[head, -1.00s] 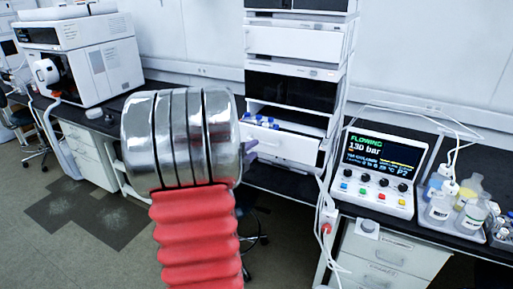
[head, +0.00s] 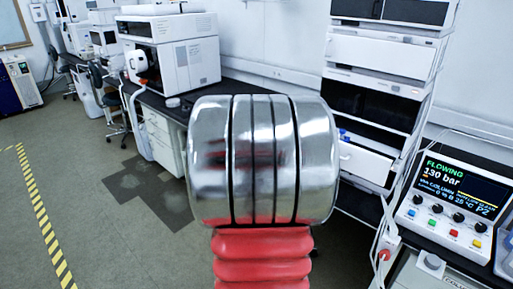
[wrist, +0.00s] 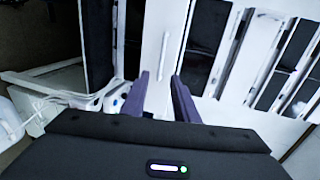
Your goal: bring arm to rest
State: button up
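My gripper (wrist: 161,92) shows in the wrist view as two purple fingers, standing apart with nothing between them. Beyond the gap is a white drawer front with a long handle (wrist: 164,58), tilted in the picture. I cannot tell how far the fingers are from it. In the head view my arm fills the middle, with a ribbed silver section and a red bellows below it; it hides the gripper there.
A chromatography stack (head: 380,50) stands right of my arm, with a white drawer (head: 366,161) standing out. A control unit (head: 450,205) reads "FLOWING 130 bar". A large white instrument (head: 190,62) sits on the left bench. Open floor with yellow-black tape (head: 45,225) lies left.

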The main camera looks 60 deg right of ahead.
dwell(0.4)
jog(key=w+a+f+n+t+y, duration=0.4)
jog(key=w+f+n+t, duration=0.25)
jog(key=w+n, duration=0.25)
jog(key=w+a+n+t+y, duration=0.1)
jog(key=w+a+n+y, duration=0.3)
jog(key=a, duration=0.4)
jog(key=w+a+f+n+t+y, duration=0.1)
jog(key=w+a+n, duration=0.3)
jog(key=a+n, duration=0.25)
jog(key=w+a+n+t+y, duration=0.1)
jog(key=w+a+n+y, duration=0.3)
jog(key=a, duration=0.5)
jog(key=s+a+r+n, duration=0.2)
jog(key=a+n, duration=0.3)
jog(key=a, duration=0.4)
jog(key=s+a+r+n+y, duration=0.1)
jog(key=a+r+n, duration=0.3)
jog(key=a, duration=0.5)
jog(key=s+a+r+n+y, duration=0.1)
jog(key=s+a+r+n, duration=0.2)
jog(key=a+n, duration=0.3)
jog(key=a, duration=0.4)
